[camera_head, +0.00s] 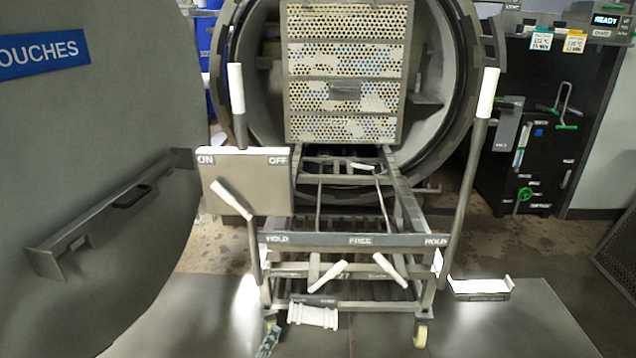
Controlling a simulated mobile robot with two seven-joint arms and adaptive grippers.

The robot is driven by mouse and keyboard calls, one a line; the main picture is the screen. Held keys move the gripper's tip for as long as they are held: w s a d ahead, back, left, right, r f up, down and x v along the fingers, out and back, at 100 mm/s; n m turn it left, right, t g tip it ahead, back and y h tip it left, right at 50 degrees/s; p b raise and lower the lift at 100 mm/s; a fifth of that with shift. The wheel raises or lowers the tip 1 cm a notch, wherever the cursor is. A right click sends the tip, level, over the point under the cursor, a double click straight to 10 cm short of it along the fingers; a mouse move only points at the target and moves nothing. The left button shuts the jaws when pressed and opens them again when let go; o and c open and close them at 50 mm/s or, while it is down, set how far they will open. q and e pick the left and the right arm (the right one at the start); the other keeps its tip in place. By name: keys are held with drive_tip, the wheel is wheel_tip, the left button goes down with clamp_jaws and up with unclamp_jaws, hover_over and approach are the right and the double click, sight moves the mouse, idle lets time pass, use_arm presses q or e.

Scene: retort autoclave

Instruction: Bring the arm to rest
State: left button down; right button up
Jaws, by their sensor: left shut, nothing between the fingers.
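My left gripper (268,340) shows small at the bottom edge, left of centre, near the cart's left front caster. Its fingers are shut with nothing between them. Most of my left arm is out of the picture. I do not see my right gripper. The wheeled cart (340,240) stands in front of the gripper, with a rail marked HOLD, FREE, HOLD and white-gripped handles. I cannot tell whether the gripper touches the cart or only overlaps it in the picture.
A large open door (95,190) fills the left side. The round retort (455,70) stands open behind the cart, with perforated crates (347,60) at its mouth. A control panel (600,22) reads READY.

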use_arm(q)
drive_tip(key=a+f+m+g, duration=0.1)
drive_tip(key=a+m, duration=0.3)
drive_tip(key=a, duration=1.4)
drive_tip(key=s+a+f+m+g+y, duration=0.4)
drive_tip(key=s+a+f+m+g, duration=0.2)
drive_tip(key=s+f, duration=0.45)
drive_tip(key=s+a+f+m+g+y, duration=0.3)
drive_tip(key=s+a+m+g+y, duration=0.25)
drive_tip(key=s+a, duration=0.85)
drive_tip(key=s+d+f+n+h, duration=0.1)
drive_tip(key=d+f+h, duration=0.1)
drive_tip(key=d, duration=0.8)
drive_tip(key=s+d+f+n+g+h, duration=0.1)
drive_tip(key=d+f, duration=0.3)
drive_tip(key=d, duration=0.7)
drive_tip(key=shift+s+f+n+h, duration=0.35)
drive_tip(key=shift+s+n+h, duration=0.1)
drive_tip(key=shift+s+n, duration=0.3)
use_arm(e)
drive_tip(key=shift+w+d, duration=0.15)
drive_tip(key=shift+w, duration=0.35)
